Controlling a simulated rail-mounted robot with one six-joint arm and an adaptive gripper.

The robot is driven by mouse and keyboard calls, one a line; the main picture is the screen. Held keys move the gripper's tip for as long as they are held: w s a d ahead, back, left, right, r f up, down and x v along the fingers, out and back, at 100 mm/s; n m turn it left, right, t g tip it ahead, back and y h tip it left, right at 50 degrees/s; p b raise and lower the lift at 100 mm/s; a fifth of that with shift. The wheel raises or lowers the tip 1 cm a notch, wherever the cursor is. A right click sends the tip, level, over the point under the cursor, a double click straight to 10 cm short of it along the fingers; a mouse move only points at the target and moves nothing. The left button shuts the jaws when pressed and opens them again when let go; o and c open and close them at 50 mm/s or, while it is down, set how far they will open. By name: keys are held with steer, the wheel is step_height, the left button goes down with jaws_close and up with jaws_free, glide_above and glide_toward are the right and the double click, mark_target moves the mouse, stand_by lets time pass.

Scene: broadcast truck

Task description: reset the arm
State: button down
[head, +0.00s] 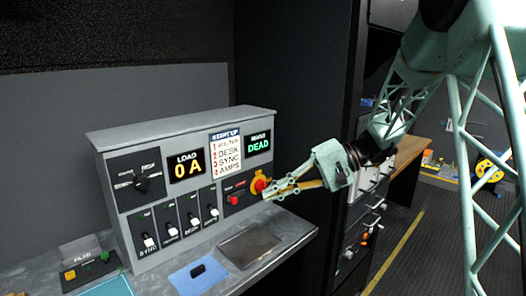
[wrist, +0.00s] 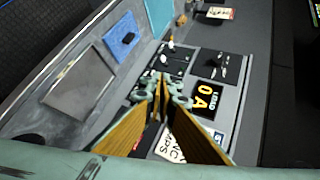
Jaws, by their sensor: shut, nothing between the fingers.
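My gripper (head: 273,194) is a pale green claw with wood-toned fingers, and it is shut and empty. In the head view its tips are in front of the lower right of the grey control panel (head: 190,122), close to a red knob (head: 261,184) on a yellow base. I cannot tell whether the tips touch the panel. The wrist view shows the closed fingers (wrist: 160,88) pointing over the panel, hiding part of its face. The panel has a LOAD display (head: 186,166) reading 0 A and a green display (head: 259,144) reading DEAD.
A grey desk (head: 290,235) runs below the panel. On it lie a dark flat plate (head: 249,247), a blue pad (head: 198,278) and a small button box (head: 90,270). A black rack (head: 340,100) with knobs stands close behind my arm. The floor at right has a yellow line (head: 395,250).

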steer(key=s+d+r+h, duration=0.2)
steer(key=s+r+h, duration=0.1)
steer(key=s, duration=0.9)
steer(key=s+d+r+h, duration=0.3)
steer(key=s+r, duration=0.1)
steer(key=s, duration=0.8)
steer(key=s+d+t+h, duration=0.2)
steer(key=s+d, duration=0.4)
steer(key=s, duration=0.4)
steer(key=s+d+t+h, duration=0.2)
steer(key=s+d+h, duration=0.2)
steer(key=s+d, duration=0.3)
steer(key=shift+s+d+r+h, duration=0.2)
steer(key=shift+s+h, duration=0.1)
steer(key=shift+s, duration=1.5)
steer(key=c, duration=3.3)
jaws_free()
steer(key=shift+c, duration=0.2)
